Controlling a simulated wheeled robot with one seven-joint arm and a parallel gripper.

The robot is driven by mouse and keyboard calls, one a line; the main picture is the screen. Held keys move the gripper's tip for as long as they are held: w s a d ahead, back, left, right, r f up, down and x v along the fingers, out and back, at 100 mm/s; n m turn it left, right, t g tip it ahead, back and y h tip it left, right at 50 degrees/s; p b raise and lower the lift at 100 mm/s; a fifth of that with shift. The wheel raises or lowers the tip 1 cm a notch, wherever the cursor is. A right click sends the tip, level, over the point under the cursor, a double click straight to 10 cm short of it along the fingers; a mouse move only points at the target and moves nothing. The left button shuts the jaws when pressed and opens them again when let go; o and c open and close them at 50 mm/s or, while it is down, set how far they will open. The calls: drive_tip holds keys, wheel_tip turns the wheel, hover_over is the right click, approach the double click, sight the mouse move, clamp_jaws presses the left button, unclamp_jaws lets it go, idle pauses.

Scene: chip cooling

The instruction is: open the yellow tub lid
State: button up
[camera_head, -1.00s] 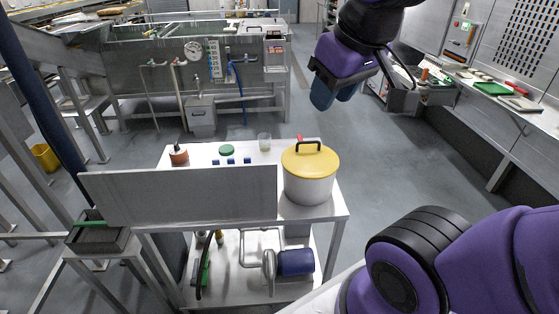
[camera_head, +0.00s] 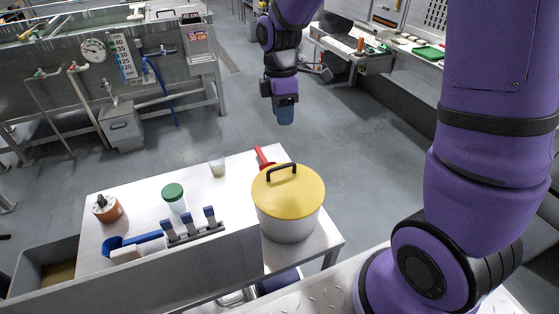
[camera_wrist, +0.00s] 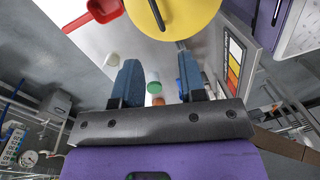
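The white tub (camera_head: 288,227) stands at the right end of the white table. Its yellow lid (camera_head: 300,195) sits on top, with a dark arched handle (camera_head: 282,173). In the wrist view the lid (camera_wrist: 178,18) shows at the top edge, partly cut off, with the dark handle across it. My gripper (camera_head: 284,112) hangs above the floor behind the table, apart from the tub and beyond it. In the wrist view its two blue fingers (camera_wrist: 160,85) stand apart with nothing held between them.
A red scoop (camera_head: 264,158) lies behind the tub, close to it. A clear cup (camera_head: 217,167), a green-capped jar (camera_head: 174,196), an orange pot (camera_head: 106,208) and a rack of blue-handled tools (camera_head: 192,229) stand further left. A grey panel (camera_head: 150,272) borders the table's near side.

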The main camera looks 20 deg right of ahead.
wheel_tip(320, 180, down, 5)
drive_tip(key=w+a+n, duration=0.1)
drive_tip(key=w+n, duration=0.1)
hover_over(288, 183)
drive_tip(key=w+a, duration=0.1)
drive_tip(key=w, duration=0.2)
drive_tip(key=shift+g, duration=0.4)
wheel_tip(288, 183, down, 10)
drive_tip(key=shift+w+a, duration=0.15)
clamp_jaws()
